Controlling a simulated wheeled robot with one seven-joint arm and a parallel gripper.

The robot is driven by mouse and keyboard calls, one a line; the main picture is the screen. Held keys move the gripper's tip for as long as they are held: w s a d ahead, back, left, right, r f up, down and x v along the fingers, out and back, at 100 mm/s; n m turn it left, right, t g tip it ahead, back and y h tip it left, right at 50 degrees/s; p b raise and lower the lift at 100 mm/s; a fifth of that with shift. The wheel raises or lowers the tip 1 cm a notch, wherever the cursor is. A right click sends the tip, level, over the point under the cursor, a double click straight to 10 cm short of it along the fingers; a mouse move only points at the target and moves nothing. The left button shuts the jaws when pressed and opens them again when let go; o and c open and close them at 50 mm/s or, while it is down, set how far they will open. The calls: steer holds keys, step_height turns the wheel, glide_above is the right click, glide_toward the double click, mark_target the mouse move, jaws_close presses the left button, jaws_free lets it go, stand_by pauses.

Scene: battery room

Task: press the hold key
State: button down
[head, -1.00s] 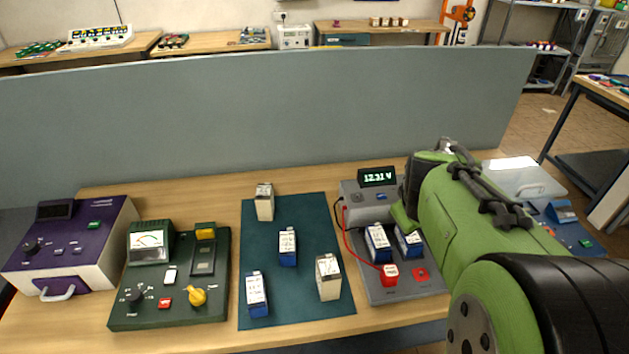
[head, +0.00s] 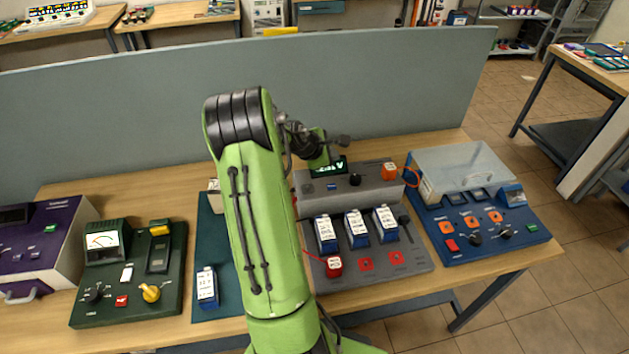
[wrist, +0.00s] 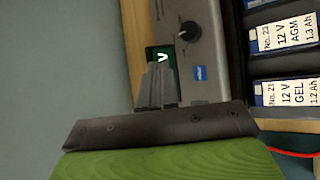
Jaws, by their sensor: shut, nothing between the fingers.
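A grey battery tester (head: 375,190) stands on the bench with a lit display (head: 335,167), a black knob (head: 355,180) and a small blue key (head: 331,187). The blue key also shows in the wrist view (wrist: 200,73); its lettering is too small to read, so I cannot confirm that it is the hold key. My gripper (wrist: 158,70) is shut and empty. In the wrist view its fingertips overlap the display's edge, left of the blue key and apart from it in the picture. In the head view the fingertips are hard to make out.
Three batteries (head: 357,228) stand in the tester's lower tray, near a red cap (head: 333,266). A blue device with a clear lid (head: 463,172) stands to the right. A green meter unit (head: 130,270) and a purple device (head: 50,240) stand left. A grey partition (head: 400,90) runs behind.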

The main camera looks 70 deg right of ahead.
mark_target(330, 188)
steer(key=shift+a, duration=0.15)
steer(key=shift+f, duration=0.1)
step_height(330, 188, down, 9)
steer(key=b, duration=0.7)
stand_by(1.6)
steer(key=shift+f+b, duration=0.2)
steer(key=shift+b, duration=0.1)
steer(key=shift+f, duration=0.4)
stand_by(0.4)
stand_by(0.4)
steer(key=shift+r+p, duration=0.45)
steer(key=shift+r, duration=0.35)
